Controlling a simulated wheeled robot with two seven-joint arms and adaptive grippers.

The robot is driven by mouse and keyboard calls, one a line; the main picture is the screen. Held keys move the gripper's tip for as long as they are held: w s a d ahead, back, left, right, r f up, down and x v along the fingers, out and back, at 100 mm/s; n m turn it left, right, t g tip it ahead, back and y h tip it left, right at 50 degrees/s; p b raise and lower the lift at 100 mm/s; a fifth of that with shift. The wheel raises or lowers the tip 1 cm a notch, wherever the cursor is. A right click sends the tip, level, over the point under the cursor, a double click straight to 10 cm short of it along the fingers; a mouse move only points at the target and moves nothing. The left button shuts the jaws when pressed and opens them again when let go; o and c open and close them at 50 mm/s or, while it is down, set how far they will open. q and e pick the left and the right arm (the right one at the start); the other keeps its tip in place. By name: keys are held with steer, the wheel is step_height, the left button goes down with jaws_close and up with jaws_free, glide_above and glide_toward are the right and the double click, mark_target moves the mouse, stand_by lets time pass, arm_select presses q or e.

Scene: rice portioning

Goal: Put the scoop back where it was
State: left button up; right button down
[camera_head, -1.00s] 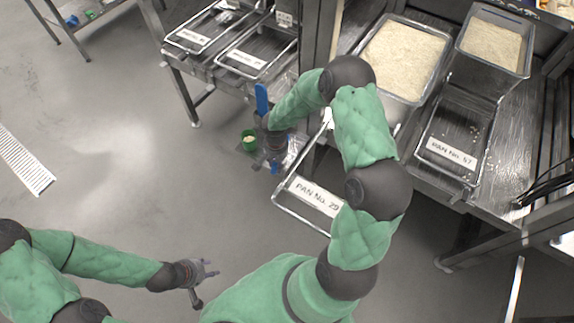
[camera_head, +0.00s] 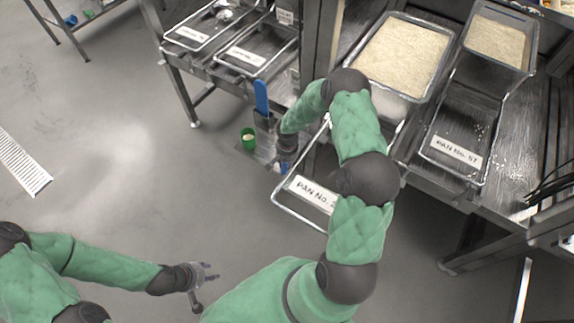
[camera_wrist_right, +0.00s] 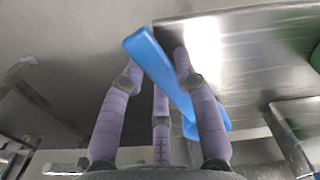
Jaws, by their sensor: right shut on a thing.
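My right gripper (camera_wrist_right: 160,85) is shut on the blue handle of the scoop (camera_wrist_right: 160,70), which lies slantwise between the fingers in the right wrist view. The scoop's bowl cannot be made out. In the head view my right gripper (camera_head: 286,160) is low, at the left of the pan labelled No. 2-something (camera_head: 283,212), and a small bit of blue shows at it. Another upright blue handle (camera_head: 261,97) stands just behind it, above a grey metal piece. My left gripper (camera_head: 207,275) is open and empty over the floor.
A green cup (camera_head: 248,136) stands left of my right gripper. Rice-filled pans (camera_head: 383,88) (camera_head: 526,72) are at the back right, with pan No. 57 (camera_head: 425,152) in front. Two labelled trays (camera_head: 203,48) (camera_head: 256,72) sit at the back left.

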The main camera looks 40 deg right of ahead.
steer(key=shift+f, duration=0.15)
steer(key=c, duration=0.9)
jaws_free()
steer(key=shift+c, duration=0.2)
steer(key=shift+r, duration=0.55)
step_height(320, 180, up, 11)
steer(key=p, duration=0.4)
steer(key=shift+r, duration=0.2)
